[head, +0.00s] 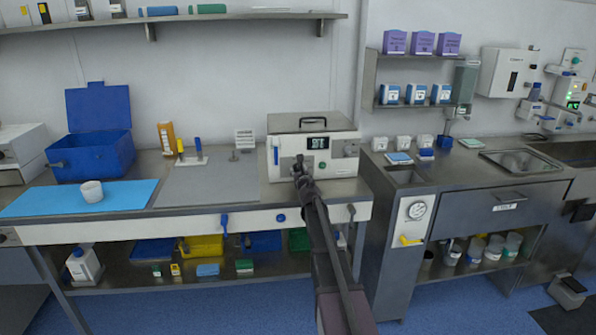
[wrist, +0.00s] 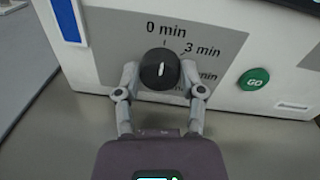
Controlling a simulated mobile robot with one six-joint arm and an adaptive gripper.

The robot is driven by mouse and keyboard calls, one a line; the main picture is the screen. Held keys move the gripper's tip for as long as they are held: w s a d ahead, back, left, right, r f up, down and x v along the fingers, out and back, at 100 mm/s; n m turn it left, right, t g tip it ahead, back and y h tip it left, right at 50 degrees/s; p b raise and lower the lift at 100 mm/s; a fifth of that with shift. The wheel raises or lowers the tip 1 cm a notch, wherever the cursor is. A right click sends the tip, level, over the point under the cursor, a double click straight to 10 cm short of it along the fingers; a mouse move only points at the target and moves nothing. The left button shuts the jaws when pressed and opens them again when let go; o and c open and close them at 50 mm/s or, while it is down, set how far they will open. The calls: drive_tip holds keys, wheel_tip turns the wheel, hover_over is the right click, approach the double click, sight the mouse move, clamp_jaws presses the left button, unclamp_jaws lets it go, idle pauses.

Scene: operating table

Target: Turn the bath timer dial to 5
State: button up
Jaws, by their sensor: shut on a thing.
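The bath timer dial (wrist: 161,69) is a round black knob with a short white mark on the front panel of the white bath (head: 340,170). In the wrist view the mark points roughly up, towards the "0 min" label (wrist: 165,28). A "3 min" label (wrist: 202,49) is at its upper right. A lower "min" label (wrist: 208,76) has its number hidden by my right finger. My gripper (wrist: 159,76) is shut on the dial, one finger on each side. In the head view my gripper (head: 299,168) is at the bath's front and hides the dial.
A green GO button (wrist: 253,79) is right of the dial, and a blue strip (wrist: 66,20) is left of it. The bath has a dark display (head: 318,143).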

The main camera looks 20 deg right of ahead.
drive_tip(key=shift+m, duration=0.4)
drive_tip(key=m, duration=0.3)
drive_tip(key=shift+w+m, duration=0.1)
drive_tip(key=shift+m, duration=0.2)
drive_tip(key=m+b, duration=0.1)
drive_tip(key=m, duration=0.4)
drive_tip(key=shift+d+m+t, duration=0.1)
drive_tip(key=shift+m+t, duration=0.2)
drive_tip(key=m+h, duration=0.1)
drive_tip(key=m, duration=0.4)
drive_tip(key=shift+f+m, duration=0.1)
drive_tip(key=shift+m, duration=2.6)
drive_tip(key=o, duration=1.1)
drive_tip(key=shift+o, duration=0.2)
drive_tip(key=shift+f+b, duration=0.1)
drive_tip(key=shift+b, duration=0.2)
